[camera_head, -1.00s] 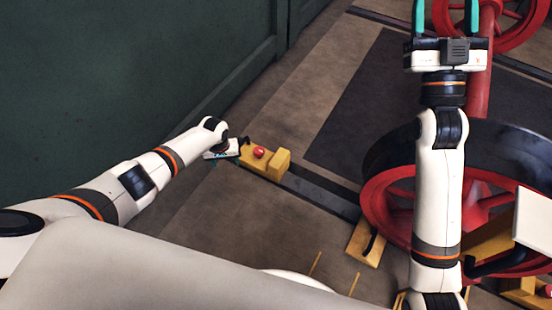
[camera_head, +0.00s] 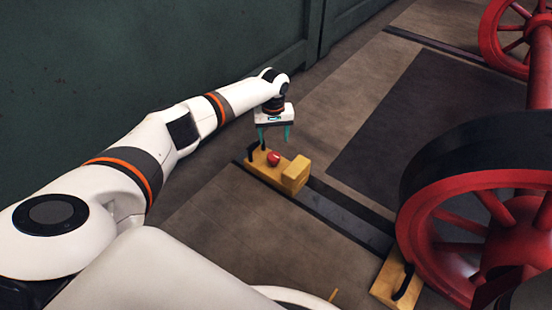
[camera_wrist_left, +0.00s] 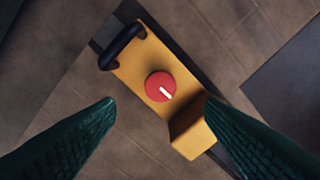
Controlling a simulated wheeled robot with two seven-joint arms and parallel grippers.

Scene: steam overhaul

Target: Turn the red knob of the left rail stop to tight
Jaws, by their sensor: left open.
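The left rail stop (camera_head: 295,175) is a yellow block with a raised end and a black handle. It sits on the dark rail on the floor. Its red knob (camera_head: 273,159) is on top; in the left wrist view the red knob (camera_wrist_left: 160,87) has a white mark pointing toward the lower right. My left gripper (camera_head: 273,138) is open and empty, pointing down above the stop. In the left wrist view its green fingers stand apart at the lower left and lower right, with the knob beyond them, untouched. My right gripper is not in view.
Red spoked wheels (camera_head: 490,225) with dark rims stand at the right. A second yellow block (camera_head: 397,283) with a black handle lies by the near wheel. A green wall (camera_head: 150,60) runs along the left. The floor around the stop is clear.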

